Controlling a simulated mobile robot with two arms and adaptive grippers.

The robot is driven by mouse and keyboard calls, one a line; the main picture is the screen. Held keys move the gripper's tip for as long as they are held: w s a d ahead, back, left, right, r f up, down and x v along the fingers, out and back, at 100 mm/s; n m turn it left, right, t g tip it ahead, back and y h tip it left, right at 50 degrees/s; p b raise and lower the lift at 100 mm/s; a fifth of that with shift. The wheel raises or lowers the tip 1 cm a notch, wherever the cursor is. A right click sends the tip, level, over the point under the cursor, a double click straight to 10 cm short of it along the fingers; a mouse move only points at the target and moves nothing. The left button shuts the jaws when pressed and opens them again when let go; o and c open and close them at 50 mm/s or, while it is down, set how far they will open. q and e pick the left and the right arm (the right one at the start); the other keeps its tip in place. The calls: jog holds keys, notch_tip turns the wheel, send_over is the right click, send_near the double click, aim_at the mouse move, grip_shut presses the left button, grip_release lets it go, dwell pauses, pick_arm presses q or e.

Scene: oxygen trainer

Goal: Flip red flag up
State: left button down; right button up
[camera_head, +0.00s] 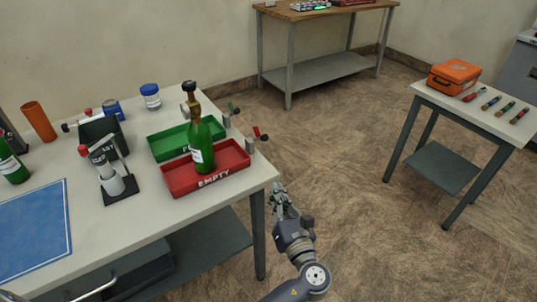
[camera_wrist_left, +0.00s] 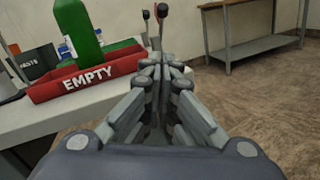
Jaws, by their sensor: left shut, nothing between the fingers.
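The red flag (camera_head: 257,132) is a small red-tipped piece by the bracket (camera_head: 249,146) at the right end of the red tray. It leans out to the right past the table edge. In the left wrist view a red-tipped rod (camera_wrist_left: 162,11) stands just above and beyond my fingertips. My left gripper (camera_head: 279,190) is shut and empty, off the table's right edge. It is in front of the flag and lower in the head view. In the left wrist view its fingers (camera_wrist_left: 162,62) partly hide the rod's base. My right gripper is not in view.
The red EMPTY tray (camera_head: 222,178) holds a green bottle (camera_head: 198,140); a green tray (camera_head: 165,148) lies behind. A second bracket (camera_head: 227,119) with a thin rod stands by the green tray. The floor right of the table is clear up to the side table (camera_head: 480,118).

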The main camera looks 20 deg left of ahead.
pick_arm(q)
send_near(257, 135)
jog(key=f, duration=0.2)
jog(key=s+f, duration=0.1)
jog(key=shift+d+f+p, duration=0.1)
jog(key=shift+f+p, duration=0.2)
jog(key=shift+f, duration=0.1)
jog(key=shift+w+a+r+p, duration=0.2)
jog(key=shift+w+a+r, duration=0.05)
jog(key=shift+w+r, duration=0.25)
jog(key=shift+w+a+r+p, duration=0.2)
jog(key=shift+w+r, duration=0.15)
jog(key=shift+w, duration=0.2)
jog(key=shift+w+a+r, duration=0.15)
jog(key=shift+w+r, duration=0.4)
